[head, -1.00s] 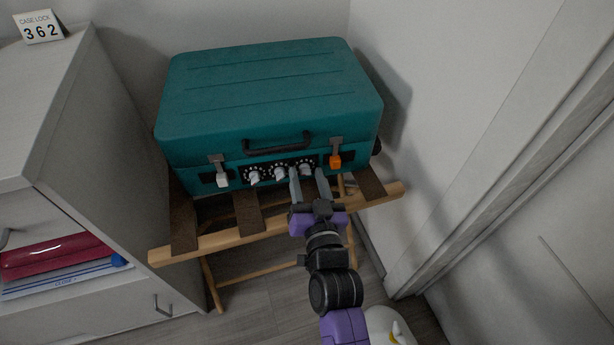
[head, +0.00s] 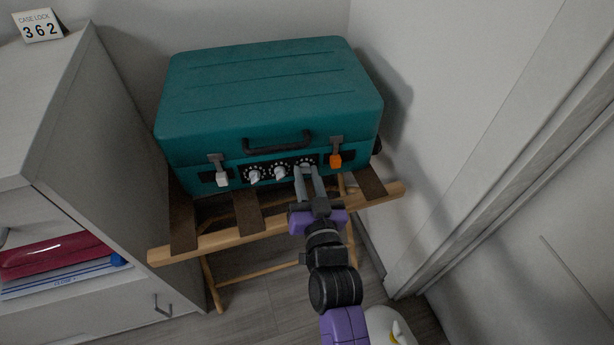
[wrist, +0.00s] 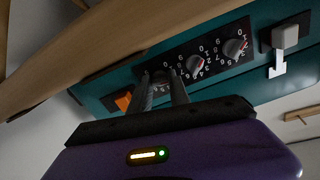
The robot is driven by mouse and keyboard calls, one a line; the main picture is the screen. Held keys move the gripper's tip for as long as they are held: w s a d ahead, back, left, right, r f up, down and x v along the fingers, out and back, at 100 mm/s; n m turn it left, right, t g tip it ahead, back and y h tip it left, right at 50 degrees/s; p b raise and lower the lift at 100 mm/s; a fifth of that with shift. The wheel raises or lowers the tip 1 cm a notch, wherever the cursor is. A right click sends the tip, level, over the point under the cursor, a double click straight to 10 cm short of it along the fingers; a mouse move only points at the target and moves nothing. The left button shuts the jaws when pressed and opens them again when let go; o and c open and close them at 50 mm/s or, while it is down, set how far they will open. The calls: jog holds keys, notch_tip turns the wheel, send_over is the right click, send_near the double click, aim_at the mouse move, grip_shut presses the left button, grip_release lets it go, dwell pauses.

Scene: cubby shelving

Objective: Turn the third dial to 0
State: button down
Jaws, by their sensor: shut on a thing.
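A closed teal case (head: 270,90) has a dark lock panel with three dials on its front. The first dial (head: 254,176) and second dial (head: 280,172) are uncovered. My gripper (head: 306,172) is shut on the third dial (head: 306,163), the one nearest the orange latch (head: 336,160). In the wrist view, where the case appears upside down, the third dial (wrist: 161,76) sits between my two fingers, mostly hidden. Its pointer setting cannot be read. The second dial (wrist: 195,66) and first dial (wrist: 234,47) show beside it.
The case rests on a wooden folding stand (head: 220,240) with dark straps. A white latch (head: 222,178) is at the panel's left. A sign (head: 40,27) reading "CASE LOCK 362" stands on the white cabinet (head: 85,110) at left. Walls are close behind and right.

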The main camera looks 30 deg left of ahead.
jog(key=n+b, duration=0.2)
jog(key=n, duration=0.3)
jog(key=shift+d+f+n, duration=0.1)
jog(key=shift+n, duration=0.2)
jog(key=n, duration=0.5)
jog(key=shift+n, duration=0.3)
jog(key=c, duration=1.2)
grip_release()
